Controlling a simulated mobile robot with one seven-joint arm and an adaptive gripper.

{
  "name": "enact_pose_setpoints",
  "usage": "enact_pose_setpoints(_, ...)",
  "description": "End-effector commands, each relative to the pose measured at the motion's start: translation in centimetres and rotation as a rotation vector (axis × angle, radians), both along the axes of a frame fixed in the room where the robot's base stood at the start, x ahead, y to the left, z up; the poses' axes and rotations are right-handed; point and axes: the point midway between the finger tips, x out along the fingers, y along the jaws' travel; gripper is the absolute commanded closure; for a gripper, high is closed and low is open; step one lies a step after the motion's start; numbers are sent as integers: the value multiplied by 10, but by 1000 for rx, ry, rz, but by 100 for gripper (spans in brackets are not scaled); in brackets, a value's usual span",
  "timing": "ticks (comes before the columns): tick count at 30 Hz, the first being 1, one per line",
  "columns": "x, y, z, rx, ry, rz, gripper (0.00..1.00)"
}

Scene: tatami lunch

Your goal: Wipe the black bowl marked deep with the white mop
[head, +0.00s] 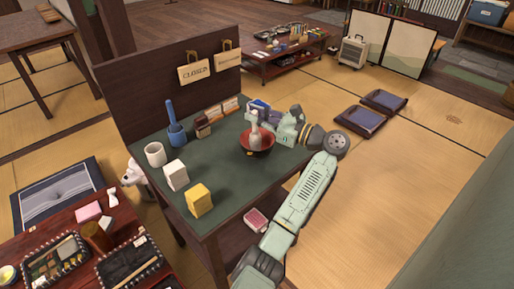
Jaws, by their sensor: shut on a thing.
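A bowl (262,148) with a dark outside and a reddish inside stands on the green-topped table, with a small yellow mark on its front. Any lettering on it is too small to read. My gripper (267,124) reaches in from the right at the bowl's far side. It is shut on a pale, upright thing that looks like the white mop (255,134). The mop's lower end is inside or just over the bowl; I cannot tell whether it touches the inner surface. The fingertips are partly hidden and small in the picture.
On the green tabletop (225,170), left of the bowl, are a blue brush in a holder (176,133), a white cup (155,154), a white box (175,175) and a yellow box (199,199). A blue box (258,105) stands behind the bowl. A dark panel (165,90) closes the back.

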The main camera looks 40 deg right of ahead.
Motion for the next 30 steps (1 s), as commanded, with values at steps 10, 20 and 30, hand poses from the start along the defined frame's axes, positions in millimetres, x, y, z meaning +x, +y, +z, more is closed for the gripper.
enact_pose_setpoints(10,1,2,-2,-3,5,-433,100)
enact_pose_setpoints(20,1,-3,1,-2,-1,-827,100)
enact_pose_setpoints(30,-1,-7,1,1,-2,-922,100)
